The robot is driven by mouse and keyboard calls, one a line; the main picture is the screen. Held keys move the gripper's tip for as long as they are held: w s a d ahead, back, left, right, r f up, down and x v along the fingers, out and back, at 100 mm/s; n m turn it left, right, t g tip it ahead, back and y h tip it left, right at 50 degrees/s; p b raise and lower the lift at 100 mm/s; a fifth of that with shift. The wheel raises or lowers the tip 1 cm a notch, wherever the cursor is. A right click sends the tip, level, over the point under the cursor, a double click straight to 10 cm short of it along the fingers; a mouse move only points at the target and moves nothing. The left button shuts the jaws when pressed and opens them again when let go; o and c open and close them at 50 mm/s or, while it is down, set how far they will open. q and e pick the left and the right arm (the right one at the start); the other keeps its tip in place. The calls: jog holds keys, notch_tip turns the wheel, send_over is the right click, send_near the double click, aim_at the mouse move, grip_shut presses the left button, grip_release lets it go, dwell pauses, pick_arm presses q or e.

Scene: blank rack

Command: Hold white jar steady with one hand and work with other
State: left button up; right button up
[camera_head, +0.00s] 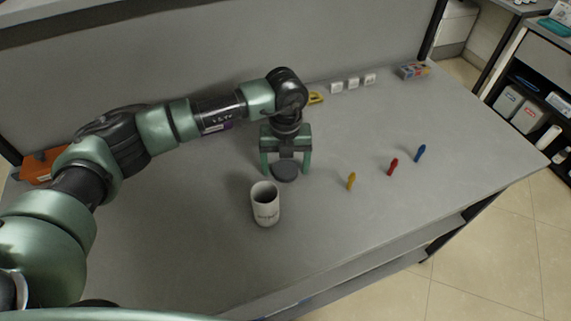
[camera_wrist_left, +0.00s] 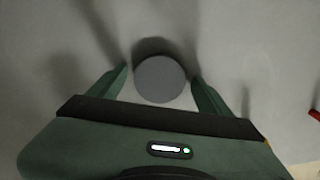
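The white jar (camera_head: 265,206) stands upright and open-topped on the grey table, with dark marks on its side. A round dark grey disc (camera_head: 284,173), like a lid, lies just behind it and to its right. My left gripper (camera_head: 285,167) points down over the disc, with one finger on each side. In the left wrist view the disc (camera_wrist_left: 160,80) sits between the spread fingers, with a small gap at each side. The gripper holds nothing and is apart from the jar. My right gripper is not in view.
Yellow (camera_head: 351,181), red (camera_head: 393,167) and blue (camera_head: 420,153) crayon-like pieces stand to the right. White blocks (camera_head: 353,83), a yellow item (camera_head: 315,98) and a small box (camera_head: 412,71) lie at the back. An orange item (camera_head: 40,167) is far left. The front table area is clear.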

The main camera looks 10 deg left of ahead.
aim_at(286, 169)
pick_arm(q)
jog(key=shift+r, duration=0.5)
notch_tip(286, 169, up, 11)
jog(key=b, duration=0.2)
jog(key=shift+r, duration=0.2)
jog(key=shift+f, duration=0.1)
